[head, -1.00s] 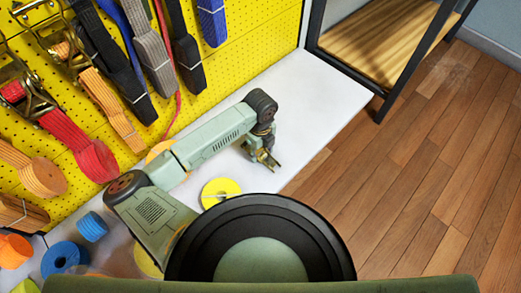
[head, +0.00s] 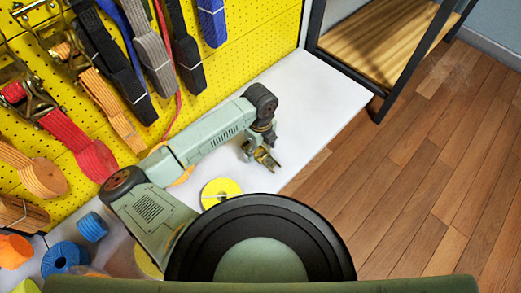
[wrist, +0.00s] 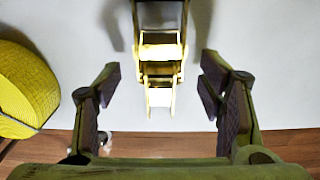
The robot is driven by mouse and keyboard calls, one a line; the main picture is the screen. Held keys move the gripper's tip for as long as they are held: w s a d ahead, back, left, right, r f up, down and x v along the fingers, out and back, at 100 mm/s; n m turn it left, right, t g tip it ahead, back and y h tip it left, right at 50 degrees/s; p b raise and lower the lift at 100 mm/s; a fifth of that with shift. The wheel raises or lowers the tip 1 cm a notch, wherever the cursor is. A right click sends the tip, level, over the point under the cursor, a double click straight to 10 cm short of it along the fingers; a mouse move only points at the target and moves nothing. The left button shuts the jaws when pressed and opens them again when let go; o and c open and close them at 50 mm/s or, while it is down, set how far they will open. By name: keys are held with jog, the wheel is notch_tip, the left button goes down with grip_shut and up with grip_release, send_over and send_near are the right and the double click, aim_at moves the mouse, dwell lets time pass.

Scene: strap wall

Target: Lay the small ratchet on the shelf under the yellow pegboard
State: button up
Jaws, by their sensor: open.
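The small ratchet (wrist: 160,50), pale metal with a gold tint, is on the white shelf (wrist: 270,50) in the wrist view. Its near end lies between my two fingers, with a gap on each side; its far end runs out of the top of the picture. My gripper (wrist: 160,75) is open around it and neither finger touches it. In the head view my gripper (head: 264,158) is low over the white shelf (head: 315,95), below the yellow pegboard (head: 255,60). There the ratchet cannot be told clearly from the fingers.
A yellow strap roll (wrist: 22,90) lies left of my gripper, also in the head view (head: 221,192). Blue (head: 66,258) and orange (head: 14,250) rolls are at lower left. Straps and ratchets hang on the pegboard. The shelf is clear toward the black-framed rack (head: 385,40).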

aim_at(261, 153)
notch_tip(261, 153, up, 10)
dwell(0.3)
